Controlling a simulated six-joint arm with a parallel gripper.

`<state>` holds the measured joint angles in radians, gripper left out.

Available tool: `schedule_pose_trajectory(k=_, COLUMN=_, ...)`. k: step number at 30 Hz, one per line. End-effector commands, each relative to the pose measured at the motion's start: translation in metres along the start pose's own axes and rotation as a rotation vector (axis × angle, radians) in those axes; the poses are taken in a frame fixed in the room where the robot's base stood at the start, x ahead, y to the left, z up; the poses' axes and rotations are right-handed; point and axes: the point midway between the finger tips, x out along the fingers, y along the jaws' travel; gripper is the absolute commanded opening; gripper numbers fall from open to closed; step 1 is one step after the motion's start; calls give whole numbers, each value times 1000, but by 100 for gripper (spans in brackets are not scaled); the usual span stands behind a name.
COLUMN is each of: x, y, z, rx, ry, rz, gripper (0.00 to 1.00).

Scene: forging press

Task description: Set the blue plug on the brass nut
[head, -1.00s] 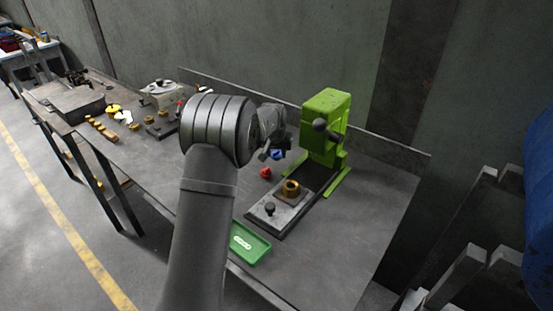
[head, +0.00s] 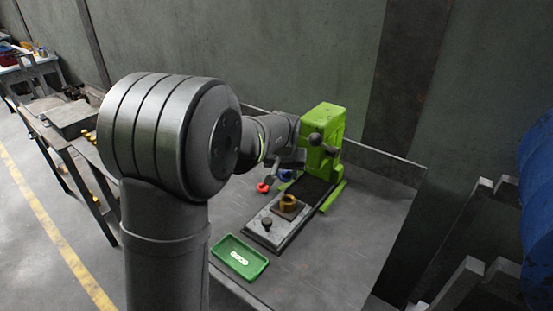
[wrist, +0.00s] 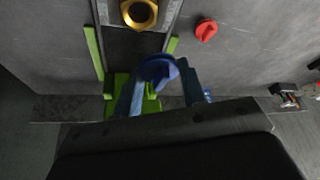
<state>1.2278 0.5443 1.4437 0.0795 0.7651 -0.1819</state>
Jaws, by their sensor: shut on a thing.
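The blue plug (wrist: 158,71) is held between the fingers of my gripper (wrist: 162,82) in the wrist view. In the head view the blue plug (head: 285,176) shows partly below my gripper (head: 287,165), left of the press and behind the nut. The brass nut (head: 288,203) sits on a plate on the press's bed. In the wrist view the brass nut (wrist: 139,12) is at the top edge, apart from the plug, with its dark hole showing. The plug's underside is hidden.
A green press (head: 322,145) stands behind the nut. A red plug (head: 263,187) lies on the bench left of the bed; it also shows in the wrist view (wrist: 206,30). A green tray (head: 239,262) with white pieces lies in front. The bench right of the bed is clear.

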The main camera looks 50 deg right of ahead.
Motion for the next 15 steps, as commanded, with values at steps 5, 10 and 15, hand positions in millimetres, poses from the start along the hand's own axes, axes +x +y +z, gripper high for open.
schedule_pose_trajectory(k=5, x=-7, y=11, z=21, rx=-13, ry=1, rz=-7, gripper=30)
schedule_pose_trajectory(k=10, x=-3, y=12, z=26, rx=-18, ry=-1, rz=-8, gripper=30)
schedule_pose_trajectory(k=15, x=8, y=12, z=31, rx=-18, ry=-1, rz=-8, gripper=30)
